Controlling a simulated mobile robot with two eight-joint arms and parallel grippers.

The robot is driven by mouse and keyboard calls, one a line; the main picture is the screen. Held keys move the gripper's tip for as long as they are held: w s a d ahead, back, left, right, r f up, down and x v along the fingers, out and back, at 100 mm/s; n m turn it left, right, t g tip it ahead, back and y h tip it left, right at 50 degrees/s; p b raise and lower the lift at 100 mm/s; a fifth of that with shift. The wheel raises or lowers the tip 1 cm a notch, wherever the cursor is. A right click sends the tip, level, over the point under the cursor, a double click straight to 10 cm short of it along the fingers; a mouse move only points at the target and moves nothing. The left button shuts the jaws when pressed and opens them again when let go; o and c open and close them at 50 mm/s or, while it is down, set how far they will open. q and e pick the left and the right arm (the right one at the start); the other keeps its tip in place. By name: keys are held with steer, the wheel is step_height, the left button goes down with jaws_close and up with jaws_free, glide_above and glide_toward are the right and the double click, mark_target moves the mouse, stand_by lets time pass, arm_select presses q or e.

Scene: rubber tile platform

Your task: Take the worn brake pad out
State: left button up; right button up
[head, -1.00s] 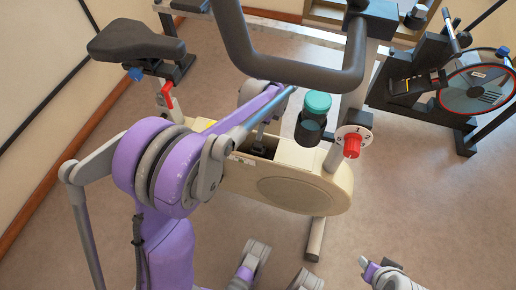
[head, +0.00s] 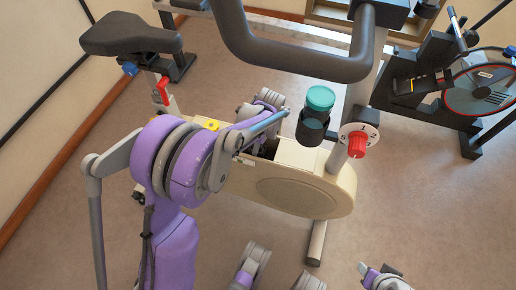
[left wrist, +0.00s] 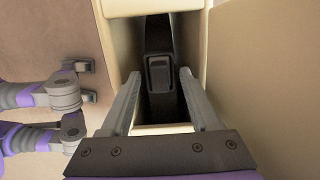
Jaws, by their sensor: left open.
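The worn brake pad, apparently the dark block with a grey-edged face (left wrist: 159,74), sits in a dark slot inside the bike's cream housing (left wrist: 215,50). My left gripper (left wrist: 160,78) is open. Its two grey fingers point into the opening, one on each side of the block, with gaps visible and no clear contact. In the head view the housing (head: 300,192) has an open top, and my left arm largely hides the opening and the left gripper. What seems to be my right gripper (head: 376,272) is low at the bottom edge; its jaw state is unclear.
The handlebar (head: 300,62) arches over the housing. A teal-lidded bottle (head: 316,112) and a red resistance knob (head: 357,144) stand right of the opening. The black saddle (head: 130,34) is at left. Another exercise machine (head: 440,90) stands at right. The floor at lower right is clear.

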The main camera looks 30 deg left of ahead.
arm_select(q)
jaws_close()
steer(key=shift+r, duration=0.1)
